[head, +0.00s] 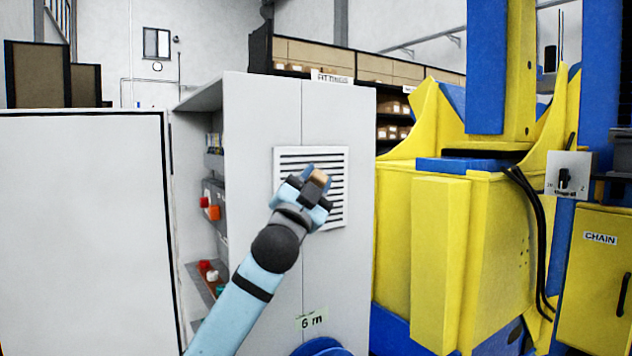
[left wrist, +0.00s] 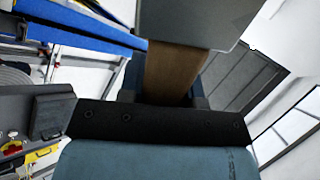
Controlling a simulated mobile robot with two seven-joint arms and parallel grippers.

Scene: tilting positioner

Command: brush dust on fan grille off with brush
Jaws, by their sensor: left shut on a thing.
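The fan grille (head: 338,208) is a white square panel with dark horizontal slots on the front of a light grey cabinet. My left gripper (head: 311,189) is in front of the grille and covers its lower left middle. It is shut on the brush (head: 319,178), of which a small tan-brown piece shows in the head view. In the left wrist view the brush (left wrist: 174,76) is a brown piece between the dark jaws, with a wider grey part beyond it. I cannot tell whether the brush touches the grille. No dust can be made out. My right gripper is not in view.
The grey cabinet (head: 262,130) has open side shelves (head: 213,210) with small items on the left. A large yellow and blue machine (head: 440,250) stands close on the right, with black cables (head: 535,220). A white panel (head: 80,220) fills the left. A blue round thing (head: 322,347) is below.

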